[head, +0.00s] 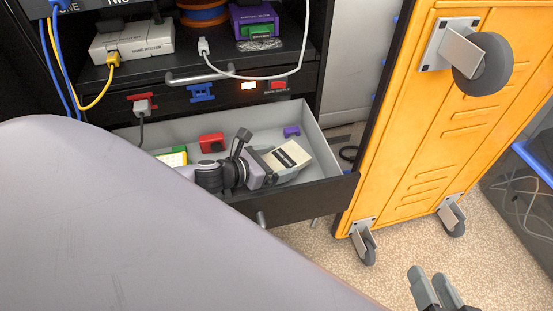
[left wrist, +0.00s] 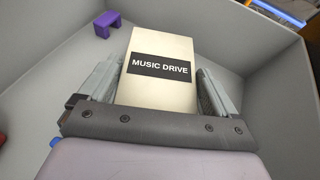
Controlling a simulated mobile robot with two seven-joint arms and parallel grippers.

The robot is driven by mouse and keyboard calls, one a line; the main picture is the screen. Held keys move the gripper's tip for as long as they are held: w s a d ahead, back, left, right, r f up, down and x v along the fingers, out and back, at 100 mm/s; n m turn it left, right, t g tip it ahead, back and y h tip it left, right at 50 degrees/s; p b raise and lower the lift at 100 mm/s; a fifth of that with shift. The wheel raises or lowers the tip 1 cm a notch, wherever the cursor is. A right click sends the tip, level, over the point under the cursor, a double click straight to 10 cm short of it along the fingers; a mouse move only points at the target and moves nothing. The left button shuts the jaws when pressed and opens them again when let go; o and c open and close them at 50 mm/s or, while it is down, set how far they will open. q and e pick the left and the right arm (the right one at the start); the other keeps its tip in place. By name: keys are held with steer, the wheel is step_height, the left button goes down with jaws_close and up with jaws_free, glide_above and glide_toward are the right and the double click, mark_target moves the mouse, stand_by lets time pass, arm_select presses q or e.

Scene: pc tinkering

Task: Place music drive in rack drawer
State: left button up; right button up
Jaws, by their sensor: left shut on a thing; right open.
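The music drive (head: 291,154) is a cream box with a black label; its "MUSIC DRIVE" lettering reads clearly in the left wrist view (left wrist: 160,88). My left gripper (head: 277,163) is shut on it, with one finger along each side. Gripper and drive are inside the open rack drawer (head: 318,198), towards its right end. I cannot tell whether the drive touches the drawer floor. My right gripper (head: 436,290) is open and empty, low in the head view, outside the drawer. My own arm hides the drawer's left front part.
The drawer also holds a red item (head: 212,143), a small purple piece (head: 291,131) and a partly hidden green and yellow item (head: 173,158). A home router (head: 132,42) sits on the shelf above. An orange wheeled cabinet (head: 440,120) stands close on the right.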

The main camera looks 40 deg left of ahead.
arm_select(q)
steer(key=shift+f, duration=0.2)
steer(key=o, duration=0.9)
steer(key=shift+r, duration=0.3)
steer(key=p+v, duration=0.1)
steer(key=v, duration=0.1)
steer(key=p+v, duration=0.1)
steer(key=v, duration=0.2)
steer(key=shift+r, duration=0.4)
steer(key=shift+p+v, duration=0.5)
steer(key=shift+v, duration=0.7)
arm_select(e)
steer(key=shift+s+d+r+h, duration=0.1)
steer(key=shift+s+d+h, duration=0.1)
steer(key=shift+d+h, duration=0.3)
steer(key=shift+s+d+r+h, duration=0.15)
steer(key=shift+d+h, duration=0.15)
steer(key=shift+d, duration=0.4)
steer(key=shift+f, duration=0.1)
